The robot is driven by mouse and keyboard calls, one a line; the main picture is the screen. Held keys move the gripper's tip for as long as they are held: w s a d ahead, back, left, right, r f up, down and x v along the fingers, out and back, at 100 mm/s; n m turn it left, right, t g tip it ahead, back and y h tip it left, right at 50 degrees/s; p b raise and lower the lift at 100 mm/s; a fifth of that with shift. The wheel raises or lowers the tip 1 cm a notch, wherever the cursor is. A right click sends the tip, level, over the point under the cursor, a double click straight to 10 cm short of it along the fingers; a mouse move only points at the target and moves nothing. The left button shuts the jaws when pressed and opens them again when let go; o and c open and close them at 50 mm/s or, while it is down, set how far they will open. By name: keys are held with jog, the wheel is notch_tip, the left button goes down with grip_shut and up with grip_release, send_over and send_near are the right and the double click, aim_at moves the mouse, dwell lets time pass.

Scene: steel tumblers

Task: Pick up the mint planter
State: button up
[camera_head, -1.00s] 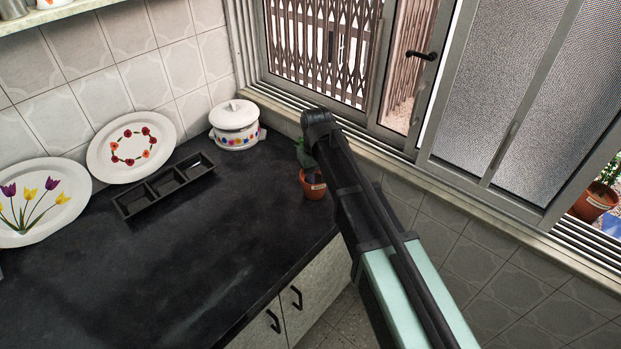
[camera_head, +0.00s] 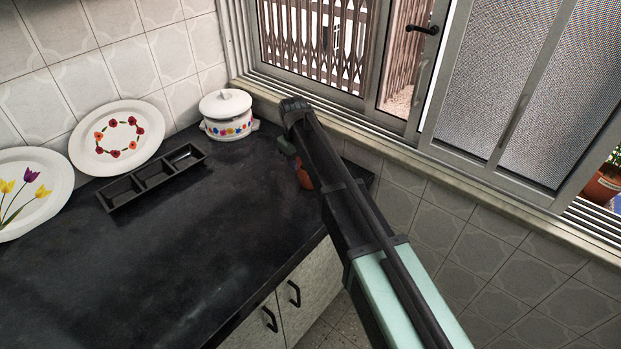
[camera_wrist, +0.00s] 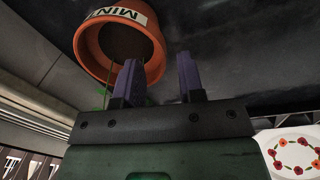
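The mint planter is an orange-brown pot with a white label reading "MIN", cut off at the end. In the wrist view the planter (camera_wrist: 84,42) is at the upper left and appears upside down. In the head view the planter (camera_head: 304,176) stands near the counter's right edge, mostly hidden behind my arm.
The black counter (camera_head: 200,235) is clear in front. A black three-part tray (camera_head: 152,178), a white lidded pot (camera_head: 228,118) and two flowered plates (camera_head: 116,142) stand along the wall. The window sill (camera_head: 400,155) runs behind my arm.

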aim_at(299, 168)
notch_tip(299, 168, down, 3)
jog(key=shift+f+b, duration=0.2)
jog(key=shift+b, duration=0.7)
jog(key=shift+r, duration=0.25)
jog(key=shift+d, duration=0.1)
grip_shut()
jog(key=shift+r+p, duration=0.15)
jog(key=shift+p, duration=0.25)
notch_tip(299, 168, up, 20)
jog(key=p, duration=2)
notch_tip(299, 168, down, 20)
jog(key=b, duration=2)
jog(key=shift+r, duration=0.2)
jog(key=shift+w+m, duration=0.2)
jog(key=shift+m, duration=0.1)
jog(key=shift+w+a+m, duration=0.2)
jog(key=shift+m, duration=0.5)
jog(key=shift+w+a+m, duration=0.15)
jog(key=shift+w+m, duration=0.05)
jog(key=shift+m, duration=0.5)
